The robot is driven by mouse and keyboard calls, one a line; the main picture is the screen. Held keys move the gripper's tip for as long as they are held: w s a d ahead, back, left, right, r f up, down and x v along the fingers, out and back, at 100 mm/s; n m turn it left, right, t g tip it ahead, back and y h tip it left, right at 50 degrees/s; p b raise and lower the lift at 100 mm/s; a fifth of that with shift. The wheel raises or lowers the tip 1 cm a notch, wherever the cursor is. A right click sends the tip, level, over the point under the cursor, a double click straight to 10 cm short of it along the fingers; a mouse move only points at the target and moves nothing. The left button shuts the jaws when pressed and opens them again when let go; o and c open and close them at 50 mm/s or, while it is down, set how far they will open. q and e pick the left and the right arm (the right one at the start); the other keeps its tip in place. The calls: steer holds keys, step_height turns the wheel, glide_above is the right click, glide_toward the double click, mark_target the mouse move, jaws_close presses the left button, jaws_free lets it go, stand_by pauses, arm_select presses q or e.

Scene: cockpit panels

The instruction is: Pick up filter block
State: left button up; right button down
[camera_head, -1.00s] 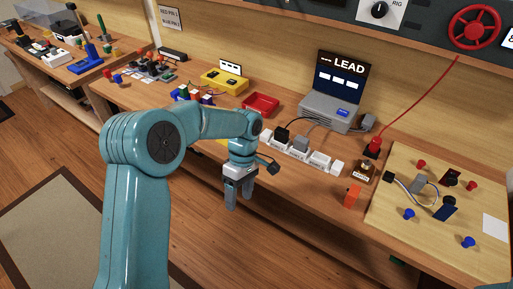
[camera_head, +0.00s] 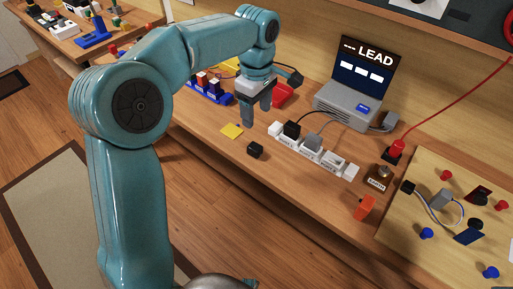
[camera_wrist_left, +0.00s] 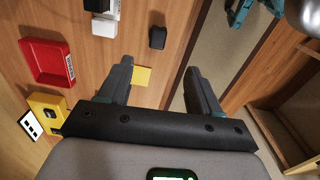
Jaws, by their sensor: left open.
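A small black block (camera_head: 256,150) lies alone on the wooden bench near its front edge. It looks like the filter block, though I see no label. It also shows in the left wrist view (camera_wrist_left: 157,37), beyond the fingertips. My left gripper (camera_head: 256,115) is open and empty above the bench, behind the block in the head view and apart from it. In the left wrist view the two fingers (camera_wrist_left: 158,66) are spread wide. A flat yellow square (camera_head: 232,131) lies on the bench to the block's left. My right gripper is in neither view.
A white socket strip (camera_head: 308,152) with black and grey plugs stands right of the block. A wooden board (camera_head: 425,240) with parts lies at right.

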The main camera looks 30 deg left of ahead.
arm_select(q)
steer(key=b, duration=0.1)
glide_above(255, 146)
steer(key=f, duration=0.9)
steer(key=shift+s+d+f, duration=0.3)
steer(key=shift+f, duration=0.05)
steer(key=f, duration=0.5)
steer(key=shift+w+a+f, duration=0.2)
steer(key=shift+w+a, duration=0.1)
steer(key=shift+a, duration=0.05)
steer(key=c, duration=1)
